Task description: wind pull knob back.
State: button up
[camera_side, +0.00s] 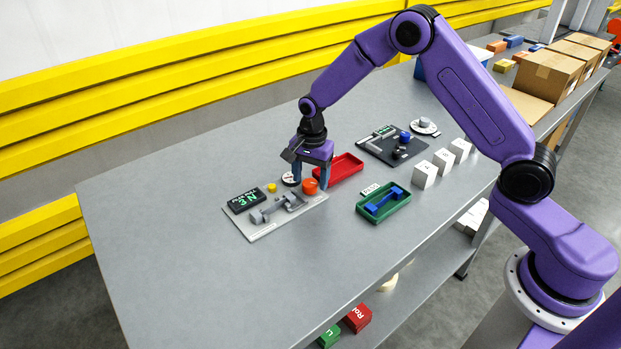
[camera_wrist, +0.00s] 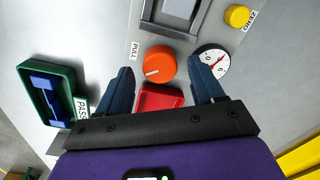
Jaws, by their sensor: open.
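The pull knob is an orange-red round knob with a white pointer line (camera_wrist: 160,64), beside a small PULL label (camera_wrist: 135,50) in the wrist view. In the side view the knob (camera_side: 310,186) sits at the right end of the light grey tester plate (camera_side: 262,232). My gripper (camera_side: 310,187) points down over the knob, with one finger on each side. In the wrist view my gripper (camera_wrist: 160,78) is open, its dark fingers apart from the knob with gaps on both sides.
A white dial (camera_wrist: 213,60) lies close to one finger. A yellow ZERO button (camera_wrist: 237,16), a display (camera_side: 247,200) and a grey clamp fixture (camera_side: 278,208) share the plate. A red tray (camera_side: 345,168) and a green tray with a blue part (camera_side: 384,205) stand nearby. The table's left is clear.

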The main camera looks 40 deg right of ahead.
jog(key=shift+f, duration=0.5)
jog(key=c, duration=1.1)
jog(key=shift+o, duration=0.2)
